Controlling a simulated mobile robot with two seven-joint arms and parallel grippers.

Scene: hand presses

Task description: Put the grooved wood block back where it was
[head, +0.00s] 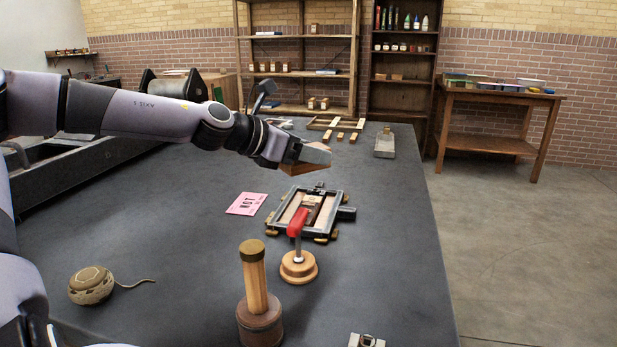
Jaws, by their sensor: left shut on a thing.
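My left gripper (318,154) reaches in from the left and is shut on a brown wood block (297,169). The block is held above the dark table, beyond the small press. The gripper covers much of it, and I cannot make out its groove. My right gripper is not in view.
A pink card (246,204) lies left of the press. Wooden pieces (340,137) and a metal-and-wood item (385,145) lie farther back. The right side is fairly clear.

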